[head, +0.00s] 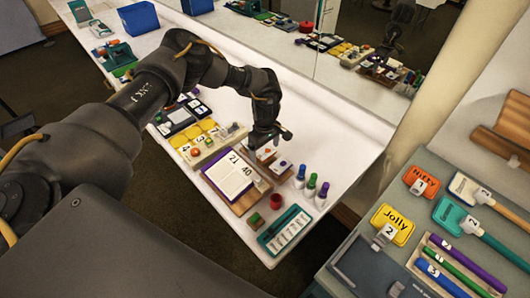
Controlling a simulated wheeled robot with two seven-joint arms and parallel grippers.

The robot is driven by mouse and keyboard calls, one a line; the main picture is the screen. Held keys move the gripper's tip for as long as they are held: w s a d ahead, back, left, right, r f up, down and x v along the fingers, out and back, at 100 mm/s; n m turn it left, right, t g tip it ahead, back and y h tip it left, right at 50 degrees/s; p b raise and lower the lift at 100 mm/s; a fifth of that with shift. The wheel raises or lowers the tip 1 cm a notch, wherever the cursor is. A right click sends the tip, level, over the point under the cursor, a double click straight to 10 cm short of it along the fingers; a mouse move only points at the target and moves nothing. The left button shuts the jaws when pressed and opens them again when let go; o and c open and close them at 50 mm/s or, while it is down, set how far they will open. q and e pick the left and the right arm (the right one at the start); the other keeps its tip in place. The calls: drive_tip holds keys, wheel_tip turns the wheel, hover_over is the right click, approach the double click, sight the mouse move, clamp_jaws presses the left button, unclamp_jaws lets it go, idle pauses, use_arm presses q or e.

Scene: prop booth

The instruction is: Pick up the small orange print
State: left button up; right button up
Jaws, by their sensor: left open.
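A small pale card with an orange mark (265,154), which looks like the small orange print, lies on the white counter (330,145) behind the open book. It is small in view and partly hidden by my gripper. A similar card with a purple mark (283,166) lies just right of it. My left gripper (270,138) is open and points down over this spot, close above the orange-marked card. I cannot tell whether it touches the card. My right gripper is not in view.
Several bottles (311,184), a red pot (276,201) and a teal tray (285,231) stand to the right. A mirror (290,40) stands along the counter's back.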

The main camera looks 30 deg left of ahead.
use_arm(q)
drive_tip(key=shift+f+b, duration=0.25)
drive_tip(key=shift+b, duration=0.1)
idle(0.4)
drive_tip(key=shift+c, duration=0.3)
drive_tip(key=c, duration=1)
